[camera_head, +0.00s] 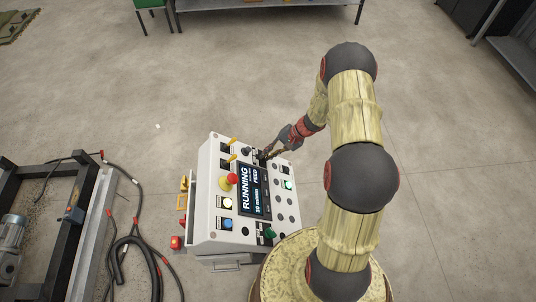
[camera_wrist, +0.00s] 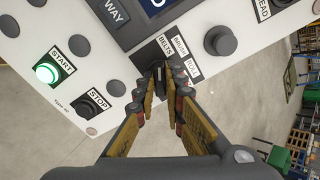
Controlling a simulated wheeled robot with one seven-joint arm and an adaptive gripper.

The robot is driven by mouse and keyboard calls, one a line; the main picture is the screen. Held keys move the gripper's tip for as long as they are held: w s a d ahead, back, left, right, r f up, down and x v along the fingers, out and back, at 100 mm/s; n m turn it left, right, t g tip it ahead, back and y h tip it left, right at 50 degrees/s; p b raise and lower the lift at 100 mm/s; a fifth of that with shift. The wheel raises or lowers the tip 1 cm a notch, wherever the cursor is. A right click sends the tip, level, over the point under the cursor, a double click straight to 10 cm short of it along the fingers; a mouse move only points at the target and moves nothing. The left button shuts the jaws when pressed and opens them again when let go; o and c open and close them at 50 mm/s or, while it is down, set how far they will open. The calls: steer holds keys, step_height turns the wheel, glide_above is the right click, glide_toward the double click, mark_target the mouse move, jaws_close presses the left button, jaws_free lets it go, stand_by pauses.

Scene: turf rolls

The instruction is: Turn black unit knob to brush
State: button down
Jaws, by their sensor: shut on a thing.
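The black unit knob (camera_wrist: 159,76) sits on the white control panel (camera_wrist: 105,60) in the wrist view, beside labels reading BELTS, what looks like BRUSH, and a third one. My gripper (camera_wrist: 160,88) is shut on this knob, with a finger on either side of it. The fingers cover much of the knob, so I cannot tell which label it points to. In the head view my gripper (camera_head: 268,155) reaches the top right part of the panel, and the knob is largely hidden there.
A lit green START button (camera_wrist: 46,72) and a black STOP button (camera_wrist: 90,104) lie left of the knob. Another round black knob (camera_wrist: 220,41) is to its right. The panel's screen (camera_head: 254,188) reads RUNNING. A red emergency button (camera_head: 232,179) stands out. Cables lie on the floor at left.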

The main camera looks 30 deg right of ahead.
steer(key=shift+m, duration=0.3)
steer(key=m, duration=0.3)
steer(key=shift+m, duration=2)
steer(key=c, duration=2)
jaws_free()
steer(key=shift+o, duration=0.6)
steer(key=v, duration=1.2)
